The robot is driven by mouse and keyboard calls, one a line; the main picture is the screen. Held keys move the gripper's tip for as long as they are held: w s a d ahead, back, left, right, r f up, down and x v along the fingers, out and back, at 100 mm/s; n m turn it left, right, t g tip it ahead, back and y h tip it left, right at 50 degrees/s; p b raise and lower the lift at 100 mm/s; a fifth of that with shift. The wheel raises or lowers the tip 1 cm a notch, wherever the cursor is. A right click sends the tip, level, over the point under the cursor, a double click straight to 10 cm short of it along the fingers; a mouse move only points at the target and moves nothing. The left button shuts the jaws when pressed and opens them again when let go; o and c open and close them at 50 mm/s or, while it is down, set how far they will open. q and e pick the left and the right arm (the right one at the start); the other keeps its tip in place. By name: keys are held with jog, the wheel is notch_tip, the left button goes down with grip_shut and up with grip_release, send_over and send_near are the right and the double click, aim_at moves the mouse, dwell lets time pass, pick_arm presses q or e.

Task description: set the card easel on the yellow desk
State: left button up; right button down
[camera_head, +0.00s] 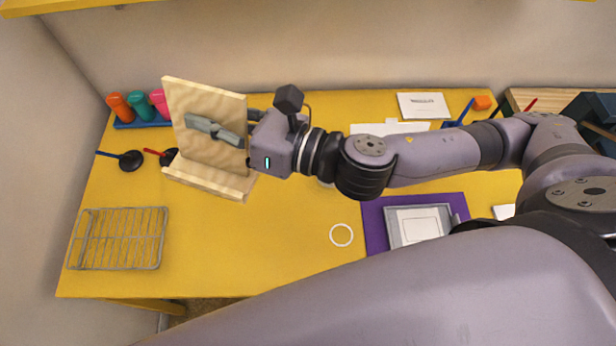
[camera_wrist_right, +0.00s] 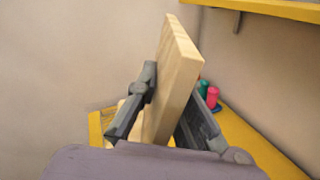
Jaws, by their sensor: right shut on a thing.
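The card easel (camera_head: 203,101) is a pale wooden board with a ledge at its foot. It stands nearly upright over the left back part of the yellow desk (camera_head: 285,225), in front of the colored stamps. Whether its foot touches the desk, I cannot tell. My right gripper (camera_head: 220,132) reaches from the right and is shut on the board's panel, one finger on its front face. The right wrist view shows the board (camera_wrist_right: 175,75) edge-on between the two fingers (camera_wrist_right: 163,98). My left gripper is not in view.
Orange, teal and pink stamps (camera_head: 138,104) stand in a blue holder behind the easel. Dark round-headed tools (camera_head: 131,160) lie beside it. A wire rack (camera_head: 117,238) sits front left. A white ring (camera_head: 341,235) and purple mat (camera_head: 376,228) lie to the right. The desk's middle front is clear.

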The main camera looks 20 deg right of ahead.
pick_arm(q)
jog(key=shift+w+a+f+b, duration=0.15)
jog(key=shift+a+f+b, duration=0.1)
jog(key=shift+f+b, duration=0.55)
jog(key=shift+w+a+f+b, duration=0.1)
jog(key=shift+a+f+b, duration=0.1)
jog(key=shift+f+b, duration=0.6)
pick_arm(e)
notch_tip(320, 180, down, 8)
jog(key=w+n+g+y, duration=0.2)
jog(key=n+g+y, duration=0.1)
jog(key=g, duration=0.3)
jog(key=shift+d+n+y, duration=0.3)
jog(key=shift+d+n, duration=0.1)
jog(key=shift+n, duration=0.4)
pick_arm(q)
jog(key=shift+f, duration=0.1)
pick_arm(e)
jog(key=shift+w, duration=0.1)
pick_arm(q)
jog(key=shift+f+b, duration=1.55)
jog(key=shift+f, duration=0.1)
pick_arm(e)
jog(key=shift+f, duration=9.95)
jog(key=shift+f, duration=0.15)
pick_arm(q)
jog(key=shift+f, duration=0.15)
pick_arm(e)
jog(key=c, duration=1.7)
grip_release()
